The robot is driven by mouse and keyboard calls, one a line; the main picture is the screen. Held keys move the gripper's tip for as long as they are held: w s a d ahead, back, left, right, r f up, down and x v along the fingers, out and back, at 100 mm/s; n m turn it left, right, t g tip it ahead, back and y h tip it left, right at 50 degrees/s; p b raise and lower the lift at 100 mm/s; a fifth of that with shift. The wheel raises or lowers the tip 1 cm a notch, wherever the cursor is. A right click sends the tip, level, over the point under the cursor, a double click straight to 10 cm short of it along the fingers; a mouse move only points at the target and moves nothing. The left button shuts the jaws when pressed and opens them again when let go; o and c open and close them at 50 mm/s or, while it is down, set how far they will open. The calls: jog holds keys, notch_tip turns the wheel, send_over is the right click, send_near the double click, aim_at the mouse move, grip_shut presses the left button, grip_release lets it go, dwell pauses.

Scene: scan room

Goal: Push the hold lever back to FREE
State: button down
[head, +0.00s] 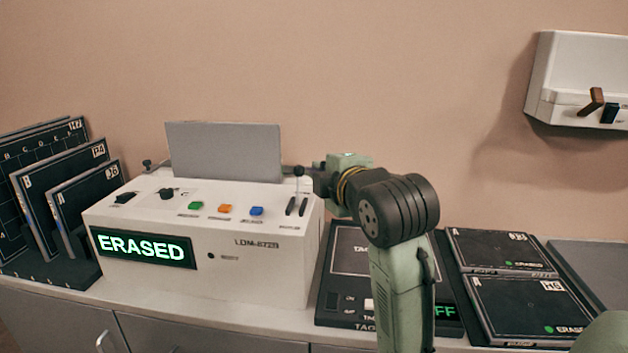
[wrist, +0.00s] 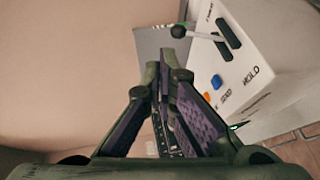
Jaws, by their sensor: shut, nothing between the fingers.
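The white scanner box (head: 215,255) stands on the counter with its display (head: 143,248) reading "ERASED". The hold lever (head: 298,184), a thin stem with a dark round knob, rises from the slotted right end of its top. In the wrist view the lever (wrist: 200,34) leans out from a dark slot, its knob lying just beyond the fingertips, and "HOLD" is printed nearby. Which end of the slot is FREE cannot be read. My gripper (wrist: 166,72) is shut and empty; a gap to the knob shows. In the head view my gripper (head: 318,181) is just right of the lever.
Green, orange and blue buttons (head: 226,208) and a dark knob (head: 167,193) sit on the box top. A grey upright plate (head: 224,152) stands behind. Dark cassettes rack at left (head: 85,205) and lie at right (head: 500,250). A dark tag unit (head: 340,300) is under my arm.

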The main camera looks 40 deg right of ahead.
jog(key=shift+s+a+r, duration=0.2)
jog(key=shift+s+r, duration=0.2)
jog(key=shift+s, duration=0.25)
jog(key=shift+s+a+r, duration=0.2)
jog(key=shift+s+r, duration=0.15)
jog(key=shift+s, duration=0.25)
